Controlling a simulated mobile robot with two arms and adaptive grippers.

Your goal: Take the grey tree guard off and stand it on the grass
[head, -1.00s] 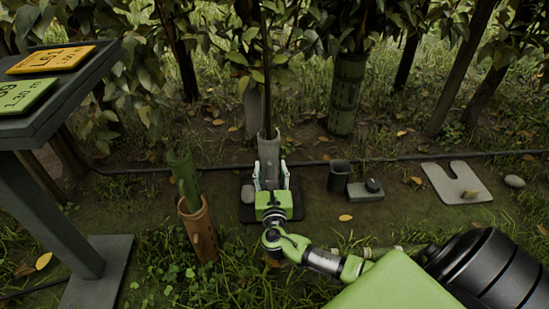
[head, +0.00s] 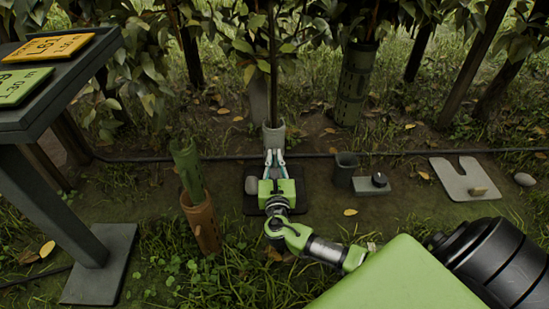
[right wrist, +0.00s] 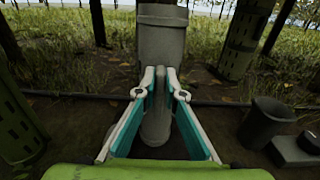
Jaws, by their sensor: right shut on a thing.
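The grey tree guard (head: 274,135) is an upright tube around a thin trunk, standing at the dark mat in the middle of the head view. In the right wrist view the guard (right wrist: 161,40) rises straight ahead, with a narrower grey part (right wrist: 156,125) below it between the fingers. My right gripper (head: 275,155) is shut on the guard from the near side; its fingertips (right wrist: 160,75) are close together and partly hide the hold. The guard's lower end is hidden by the gripper in the head view. My left gripper is not in view.
A dark hose (head: 228,157) runs behind the mat (head: 296,204). A brown tube (head: 203,222) stands at left, a dark cup (head: 345,169) and notched slab (head: 452,182) at right. Grass at the front is partly free.

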